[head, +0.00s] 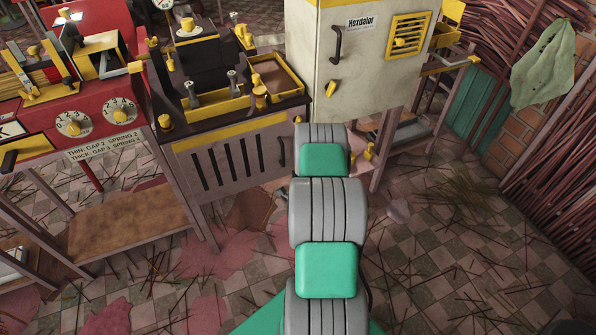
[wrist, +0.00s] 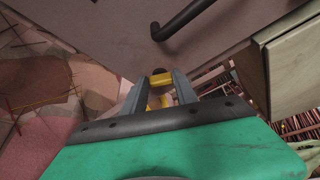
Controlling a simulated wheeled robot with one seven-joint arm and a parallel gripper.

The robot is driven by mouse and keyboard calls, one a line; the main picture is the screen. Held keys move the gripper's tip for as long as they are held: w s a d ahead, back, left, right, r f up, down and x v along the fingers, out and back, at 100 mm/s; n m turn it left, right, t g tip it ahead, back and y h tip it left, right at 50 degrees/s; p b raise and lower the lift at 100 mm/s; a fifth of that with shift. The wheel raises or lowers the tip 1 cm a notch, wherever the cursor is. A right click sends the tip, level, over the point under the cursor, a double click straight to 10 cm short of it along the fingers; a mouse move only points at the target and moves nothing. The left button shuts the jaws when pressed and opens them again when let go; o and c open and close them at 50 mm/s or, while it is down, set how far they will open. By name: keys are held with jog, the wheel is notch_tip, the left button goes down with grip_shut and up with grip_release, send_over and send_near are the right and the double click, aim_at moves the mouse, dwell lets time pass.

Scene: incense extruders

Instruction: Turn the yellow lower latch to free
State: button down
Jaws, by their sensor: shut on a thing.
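In the wrist view, the yellow lower latch (wrist: 161,79) sits between the two grey fingers of my gripper (wrist: 159,76), close below a dark bar handle (wrist: 182,19) on a pinkish panel. My gripper is shut on the latch. More yellow shows deeper between the fingers, but I cannot tell its shape. In the head view, my arm hides the gripper and this latch. The slatted lower door (head: 235,158) with its dark handle (head: 281,153) stands just left of my arm.
Another yellow latch (head: 331,88) sits on the pale Hexdalor cabinet (head: 375,65) above. A red machine (head: 75,110) with dials stands at left. Brown stick bundles (head: 540,180) line the right wall. The tiled floor (head: 450,270) at right is fairly open, with scattered sticks.

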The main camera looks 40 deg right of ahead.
jog(key=c, duration=1)
grip_release()
jog(key=shift+o, duration=0.2)
jog(key=b+v, duration=0.2)
jog(key=v, duration=0.5)
jog(key=shift+s+a+b, duration=0.25)
jog(key=shift+s+b, duration=0.05)
jog(key=shift+r, duration=0.1)
